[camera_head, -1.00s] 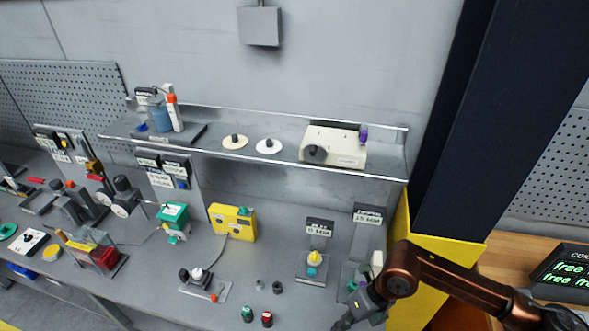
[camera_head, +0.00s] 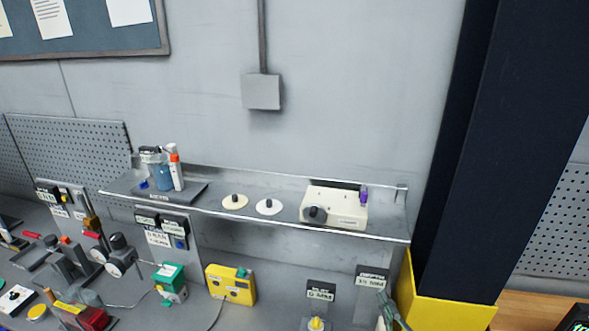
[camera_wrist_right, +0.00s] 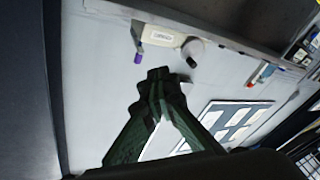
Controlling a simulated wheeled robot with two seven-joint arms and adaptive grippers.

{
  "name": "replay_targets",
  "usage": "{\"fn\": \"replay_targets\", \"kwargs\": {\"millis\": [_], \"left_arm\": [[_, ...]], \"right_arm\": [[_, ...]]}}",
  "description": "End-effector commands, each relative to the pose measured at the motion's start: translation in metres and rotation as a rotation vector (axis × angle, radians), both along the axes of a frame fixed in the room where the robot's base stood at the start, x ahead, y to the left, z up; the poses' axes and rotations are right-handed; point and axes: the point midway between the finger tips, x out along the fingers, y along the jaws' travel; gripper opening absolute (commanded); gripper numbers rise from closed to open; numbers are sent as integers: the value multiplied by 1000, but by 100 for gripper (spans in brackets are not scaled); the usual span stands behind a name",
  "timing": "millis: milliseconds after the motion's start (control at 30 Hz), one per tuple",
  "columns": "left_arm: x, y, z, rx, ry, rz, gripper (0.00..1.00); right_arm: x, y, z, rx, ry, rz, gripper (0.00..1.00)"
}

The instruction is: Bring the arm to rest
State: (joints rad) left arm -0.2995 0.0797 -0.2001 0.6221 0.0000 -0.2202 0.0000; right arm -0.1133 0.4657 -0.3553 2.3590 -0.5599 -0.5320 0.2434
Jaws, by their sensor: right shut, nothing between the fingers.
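My right gripper (camera_head: 386,304) shows only in part at the bottom edge of the head view, in front of the bench's right end below the shelf. In the right wrist view its dark green fingers (camera_wrist_right: 165,78) are together at the tips with nothing between them. The fingers appear apart from the shelf items beyond them. The rest of my right arm is outside the head view. My left gripper is not in view.
A metal shelf (camera_head: 284,217) holds a cream box (camera_head: 342,207) with a black knob, two discs and bottles. A yellow block (camera_head: 450,305) and dark column (camera_head: 480,150) stand right. The bench below carries several devices, including a yellow box (camera_head: 231,285).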

Motion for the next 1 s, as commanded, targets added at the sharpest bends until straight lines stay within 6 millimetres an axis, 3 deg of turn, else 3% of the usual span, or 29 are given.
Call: {"fn": "replay_targets", "kwargs": {"millis": [33,100,200,400,600,900,933,1000], "left_arm": [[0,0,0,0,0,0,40],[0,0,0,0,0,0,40],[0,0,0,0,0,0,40],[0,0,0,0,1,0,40],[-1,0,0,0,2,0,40],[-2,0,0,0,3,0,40],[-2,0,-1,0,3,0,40],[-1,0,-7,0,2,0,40]], "right_arm": [[-3,-24,-30,45,95,-71,0],[-11,-54,-71,96,225,-160,0],[-34,-87,-132,162,418,-270,0],[-112,-124,-243,267,798,-432,0],[-185,-130,-305,329,1067,-503,0],[-275,-120,-353,393,1356,-543,0],[-281,-118,-358,398,1380,-544,0],[-271,-118,-386,390,1381,-541,0]]}}
